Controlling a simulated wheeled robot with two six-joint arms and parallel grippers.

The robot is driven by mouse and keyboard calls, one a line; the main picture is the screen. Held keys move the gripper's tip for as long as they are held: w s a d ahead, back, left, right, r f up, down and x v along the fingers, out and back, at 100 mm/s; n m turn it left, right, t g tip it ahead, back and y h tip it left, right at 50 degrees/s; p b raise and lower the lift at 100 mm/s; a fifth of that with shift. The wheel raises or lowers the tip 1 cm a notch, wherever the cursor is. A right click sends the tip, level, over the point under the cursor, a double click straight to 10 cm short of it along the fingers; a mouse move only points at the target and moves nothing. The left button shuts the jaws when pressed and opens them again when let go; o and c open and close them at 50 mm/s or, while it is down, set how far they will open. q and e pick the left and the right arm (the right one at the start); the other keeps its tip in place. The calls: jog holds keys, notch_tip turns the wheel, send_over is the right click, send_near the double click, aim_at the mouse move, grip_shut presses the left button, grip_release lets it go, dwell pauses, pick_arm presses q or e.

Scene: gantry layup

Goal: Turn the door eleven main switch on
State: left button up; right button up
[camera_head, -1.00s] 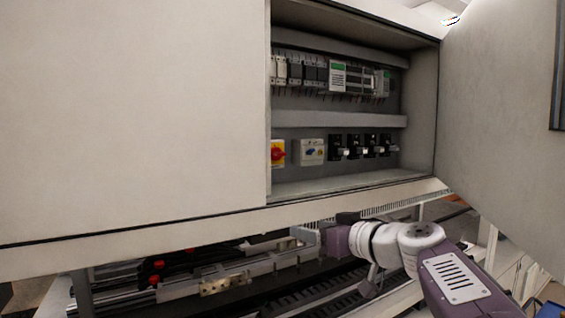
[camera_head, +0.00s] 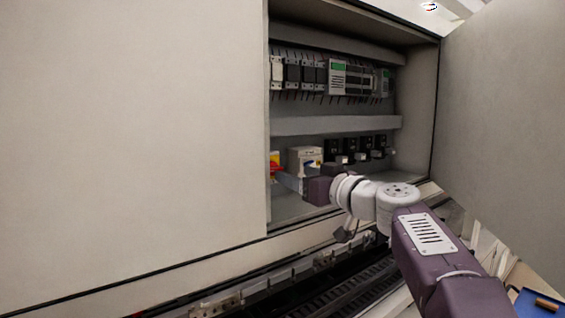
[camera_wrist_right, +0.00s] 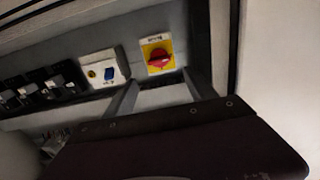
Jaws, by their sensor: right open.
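A main switch with a red rotary knob on a yellow plate (camera_wrist_right: 157,54) is on the cabinet's back panel. In the head view the same red and yellow switch (camera_head: 274,164) is partly hidden by the left door's edge. My right gripper (camera_head: 290,182) reaches into the cabinet, just below and in front of the switch. In the wrist view the right gripper's two fingers (camera_wrist_right: 155,90) are apart and empty, pointing toward the red knob without visibly touching it. My left gripper is out of view.
A white box with a blue switch (camera_wrist_right: 104,69) sits beside the main switch. Several black breakers (camera_head: 357,148) follow in the same row. Terminal modules (camera_head: 330,76) line the upper rail. The left door panel (camera_head: 130,120) and open right door (camera_head: 500,110) flank the opening.

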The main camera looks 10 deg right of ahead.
aim_at(276, 168)
jog(key=p+x, duration=0.1)
jog(key=x, duration=0.2)
jog(key=f+p+x, duration=0.1)
jog(key=x, duration=0.2)
jog(key=p+x, duration=0.1)
jog(key=x, duration=0.3)
jog(key=shift+f, duration=0.15)
jog(key=s, duration=0.1)
jog(key=s+d, duration=0.1)
jog(key=shift+s+r, duration=0.25)
jog(key=shift+r, duration=0.1)
jog(key=c, duration=0.3)
jog(key=shift+s, duration=0.2)
jog(key=c, duration=0.5)
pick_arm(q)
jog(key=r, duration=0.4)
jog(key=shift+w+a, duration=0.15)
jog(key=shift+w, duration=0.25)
pick_arm(e)
jog(key=c, duration=0.6)
